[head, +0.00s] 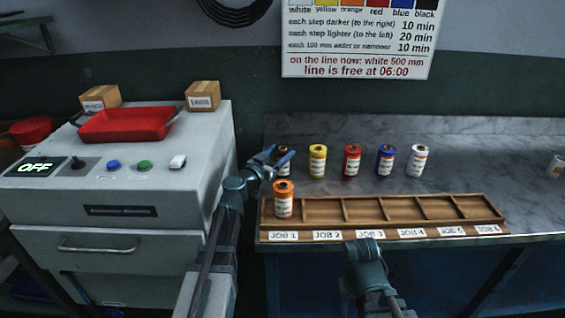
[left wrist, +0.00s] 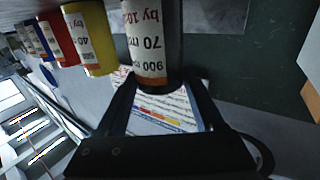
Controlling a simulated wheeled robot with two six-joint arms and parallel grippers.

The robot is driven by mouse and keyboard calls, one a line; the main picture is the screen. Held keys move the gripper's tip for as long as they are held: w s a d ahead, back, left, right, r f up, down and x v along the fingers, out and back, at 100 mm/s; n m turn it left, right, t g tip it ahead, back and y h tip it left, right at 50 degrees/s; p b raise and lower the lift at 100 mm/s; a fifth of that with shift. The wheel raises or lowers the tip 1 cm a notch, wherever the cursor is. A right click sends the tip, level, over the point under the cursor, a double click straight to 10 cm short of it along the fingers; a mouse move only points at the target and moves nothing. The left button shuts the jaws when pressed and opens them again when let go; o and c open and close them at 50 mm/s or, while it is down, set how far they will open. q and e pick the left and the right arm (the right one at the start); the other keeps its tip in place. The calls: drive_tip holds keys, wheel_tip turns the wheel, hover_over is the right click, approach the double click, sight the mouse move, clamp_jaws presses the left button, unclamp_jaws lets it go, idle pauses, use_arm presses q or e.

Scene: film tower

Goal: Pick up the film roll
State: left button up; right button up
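A dark film roll (head: 283,168) with a white label stands at the left end of the row on the counter, partly hidden by my left gripper (head: 277,155). In the left wrist view the roll (left wrist: 147,45) lies between the tips of my left gripper (left wrist: 160,88). The fingers look spread around it; firm contact on both sides does not show. An orange film roll (head: 283,200) stands in the JOB 1 compartment of the wooden rack (head: 380,234). Yellow (head: 318,163), red (head: 352,163), blue (head: 385,163) and white (head: 417,163) rolls stand to the right. My right gripper (head: 364,248) is before the rack, its fingers unclear.
The other rack compartments are empty. A machine with a red tray (head: 126,124), buttons and an OFF display (head: 34,168) stands at the left. Two cardboard boxes (head: 202,96) (head: 101,97) sit on it. The counter between is clear.

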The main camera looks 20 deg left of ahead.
use_arm(q)
drive_tip(key=c, duration=0.7)
drive_tip(key=shift+r, duration=0.15)
wheel_tip(320, 180, up, 10)
drive_tip(key=p, duration=1)
